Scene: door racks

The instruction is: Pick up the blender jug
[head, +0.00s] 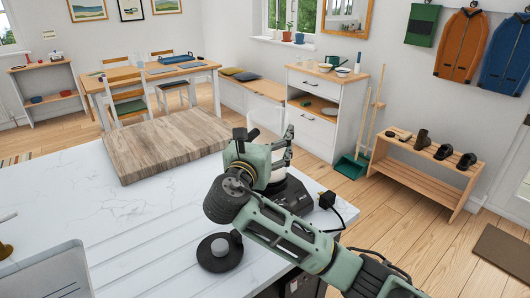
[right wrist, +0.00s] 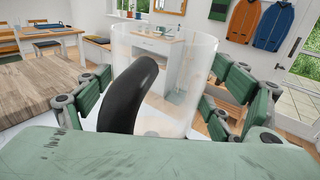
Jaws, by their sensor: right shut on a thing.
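The blender jug is a clear, see-through vessel; it shows faintly in the head view (head: 266,113) and large in the right wrist view (right wrist: 185,75). Its curved black handle (right wrist: 133,92) faces the wrist camera. My right gripper (head: 264,145) is shut on the jug, with green finger pads on both sides of it in the right wrist view (right wrist: 163,82). The dark blender base (head: 293,196) stands on the counter just below the gripper. The arm hides the jug's lower part, so I cannot tell whether it touches the base. My left gripper is not in view.
A round black lid (head: 220,253) with a grey knob lies on the white marble counter (head: 150,225). A thick wooden board (head: 165,145) lies at the counter's far side. A black plug and cord (head: 327,201) lie right of the base, by the counter edge.

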